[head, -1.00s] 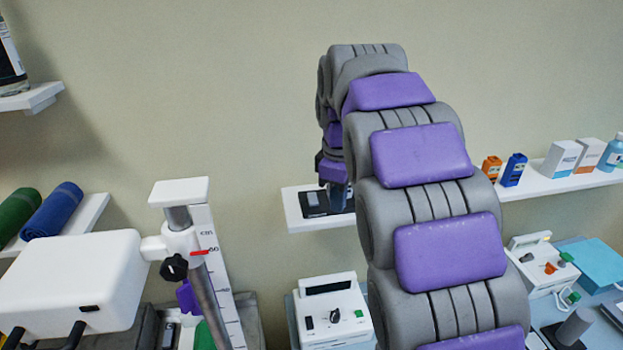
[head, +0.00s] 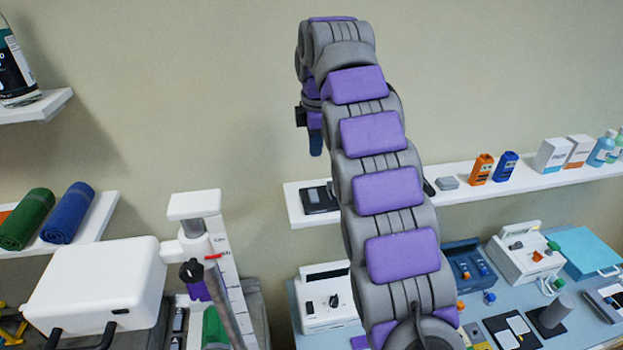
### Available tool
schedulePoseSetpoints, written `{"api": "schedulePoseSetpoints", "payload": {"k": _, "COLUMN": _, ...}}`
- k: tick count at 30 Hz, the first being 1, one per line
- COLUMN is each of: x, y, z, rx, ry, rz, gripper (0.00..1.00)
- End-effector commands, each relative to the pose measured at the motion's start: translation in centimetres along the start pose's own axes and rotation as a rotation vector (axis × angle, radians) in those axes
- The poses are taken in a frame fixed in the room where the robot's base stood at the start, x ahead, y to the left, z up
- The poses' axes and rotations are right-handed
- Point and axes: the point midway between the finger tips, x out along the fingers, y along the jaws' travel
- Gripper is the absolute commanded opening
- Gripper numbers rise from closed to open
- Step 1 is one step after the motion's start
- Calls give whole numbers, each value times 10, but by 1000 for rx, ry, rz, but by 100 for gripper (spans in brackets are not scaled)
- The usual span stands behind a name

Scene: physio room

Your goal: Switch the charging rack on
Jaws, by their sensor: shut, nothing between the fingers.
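A flat black device (head: 320,199) lies at the left end of the long white wall shelf. It may be the charging rack, but no label or switch on it can be made out. My gripper (head: 316,146) hangs pointing down above this device, clear of it, with its fingers together and empty. My purple and grey arm hides part of the shelf and the table. A dark blue unit with knobs (head: 468,265) stands on the table right of my arm.
The white shelf (head: 400,203) also holds an orange handheld (head: 481,169), a blue handheld (head: 506,167), boxes and bottles. Below are a white console (head: 331,303) and another white unit (head: 522,254). The wall above is clear.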

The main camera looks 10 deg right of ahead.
Motion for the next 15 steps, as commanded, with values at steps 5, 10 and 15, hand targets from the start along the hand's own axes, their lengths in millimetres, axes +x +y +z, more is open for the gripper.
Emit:
{"api": "schedulePoseSetpoints", "payload": {"k": 5, "x": -4, "y": 5, "z": -1, "rx": -29, "ry": 2, "rz": 8, "gripper": 0}}
{"api": "schedulePoseSetpoints", "payload": {"k": 10, "x": -3, "y": 5, "z": -1, "rx": -32, "ry": 2, "rz": 7, "gripper": 0}}
{"api": "schedulePoseSetpoints", "payload": {"k": 15, "x": -2, "y": 5, "z": -1, "rx": -32, "ry": 2, "rz": 7, "gripper": 0}}
